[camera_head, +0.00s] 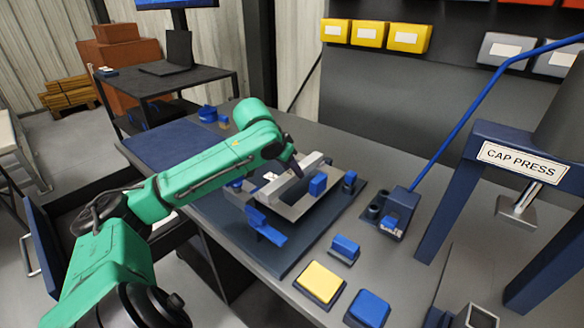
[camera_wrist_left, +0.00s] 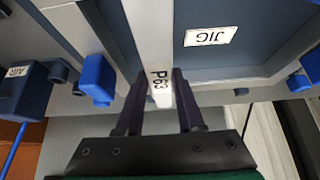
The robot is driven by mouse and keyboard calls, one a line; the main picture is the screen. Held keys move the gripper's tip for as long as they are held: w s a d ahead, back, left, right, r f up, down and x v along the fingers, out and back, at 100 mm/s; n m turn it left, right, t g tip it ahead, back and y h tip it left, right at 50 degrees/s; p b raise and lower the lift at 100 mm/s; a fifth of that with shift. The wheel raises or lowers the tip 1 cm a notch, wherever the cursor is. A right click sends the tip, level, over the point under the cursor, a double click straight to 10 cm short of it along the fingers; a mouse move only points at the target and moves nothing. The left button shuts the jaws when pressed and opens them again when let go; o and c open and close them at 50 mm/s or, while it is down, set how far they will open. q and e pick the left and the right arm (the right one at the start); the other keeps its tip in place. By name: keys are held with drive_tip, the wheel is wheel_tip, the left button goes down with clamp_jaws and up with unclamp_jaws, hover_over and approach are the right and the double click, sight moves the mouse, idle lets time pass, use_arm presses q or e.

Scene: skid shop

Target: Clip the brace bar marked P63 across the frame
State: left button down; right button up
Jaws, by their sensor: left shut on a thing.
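The brace bar (camera_head: 308,164) is a pale grey bar. In the left wrist view, the bar (camera_wrist_left: 152,40) carries the mark P63 near its end, between the two fingers. My left gripper (camera_head: 293,166) is shut on that end; it also shows in the left wrist view (camera_wrist_left: 160,98). The bar lies over the grey frame (camera_head: 300,207), which sits on a dark blue jig plate (camera_head: 275,258). The left wrist view shows the JIG label (camera_wrist_left: 211,37) beside the bar. I cannot tell whether the bar touches the frame. My right gripper is not in view.
Blue clamps stand around the frame, one at the front (camera_head: 266,228) and one at the right (camera_head: 349,180). A yellow button (camera_head: 320,281) and a blue button (camera_head: 369,307) are at the bench front. The cap press (camera_head: 520,158) stands at the right.

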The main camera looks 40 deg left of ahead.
use_arm(q)
drive_tip(key=shift+c, duration=0.2)
unclamp_jaws()
idle(0.3)
wheel_tip(320, 180, up, 7)
drive_tip(key=p, duration=0.8)
idle(0.5)
idle(0.4)
